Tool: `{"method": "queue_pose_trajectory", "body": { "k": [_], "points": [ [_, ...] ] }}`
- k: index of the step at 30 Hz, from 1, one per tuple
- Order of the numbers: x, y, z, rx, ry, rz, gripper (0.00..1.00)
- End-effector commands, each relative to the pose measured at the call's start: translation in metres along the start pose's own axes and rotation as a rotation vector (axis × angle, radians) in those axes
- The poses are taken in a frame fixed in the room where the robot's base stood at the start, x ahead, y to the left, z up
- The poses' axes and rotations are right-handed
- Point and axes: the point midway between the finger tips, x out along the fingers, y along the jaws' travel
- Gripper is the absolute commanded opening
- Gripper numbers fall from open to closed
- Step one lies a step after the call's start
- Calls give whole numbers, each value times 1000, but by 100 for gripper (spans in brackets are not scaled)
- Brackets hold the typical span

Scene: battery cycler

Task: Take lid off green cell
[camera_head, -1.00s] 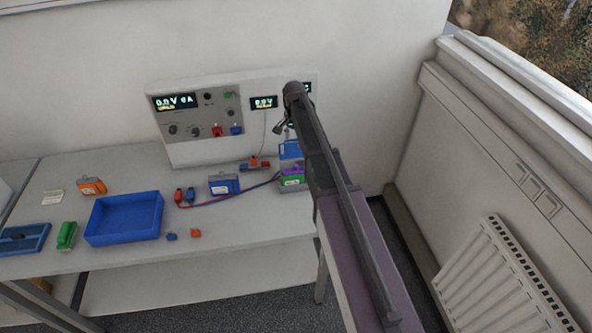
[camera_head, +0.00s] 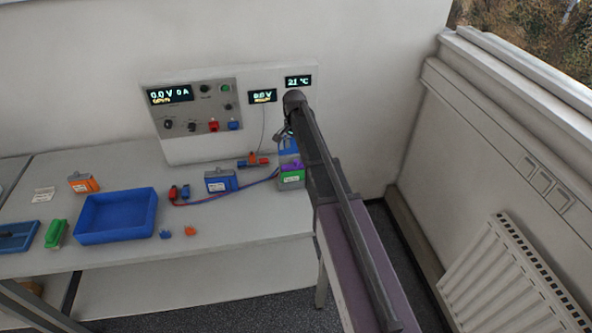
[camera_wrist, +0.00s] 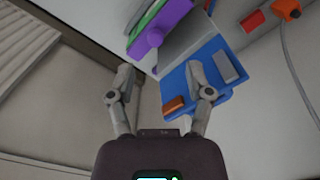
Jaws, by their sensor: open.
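The green cell (camera_head: 291,181) stands at the right end of the bench, with a white label and a purple lid (camera_head: 291,167) on top. My arm partly covers its right side. In the wrist view, the purple lid (camera_wrist: 160,28) is at the top, beside a strip of the green cell (camera_wrist: 146,18). My gripper (camera_wrist: 160,82) is open and empty, with its fingers apart from the lid. In the head view, my gripper (camera_head: 284,135) is small and partly hidden behind my arm, above and behind the cell.
A blue holder (camera_wrist: 212,82) with grey and orange pieces is close to my right finger. A blue cell (camera_head: 220,181), red and blue leads, a blue tray (camera_head: 116,217) and an orange cell (camera_head: 83,182) lie to the left. The cycler panel (camera_head: 196,112) stands behind.

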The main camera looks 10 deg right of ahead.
Motion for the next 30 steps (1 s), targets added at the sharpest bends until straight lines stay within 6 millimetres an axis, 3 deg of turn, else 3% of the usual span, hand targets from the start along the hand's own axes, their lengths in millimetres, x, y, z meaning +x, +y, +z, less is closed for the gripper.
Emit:
{"method": "queue_pose_trajectory", "body": {
  "k": [6,23,30],
  "points": [
    [17,0,0,0,0,0,66],
    [20,0,0,-1,0,0,66],
    [30,1,0,-1,0,0,66]
  ]
}}
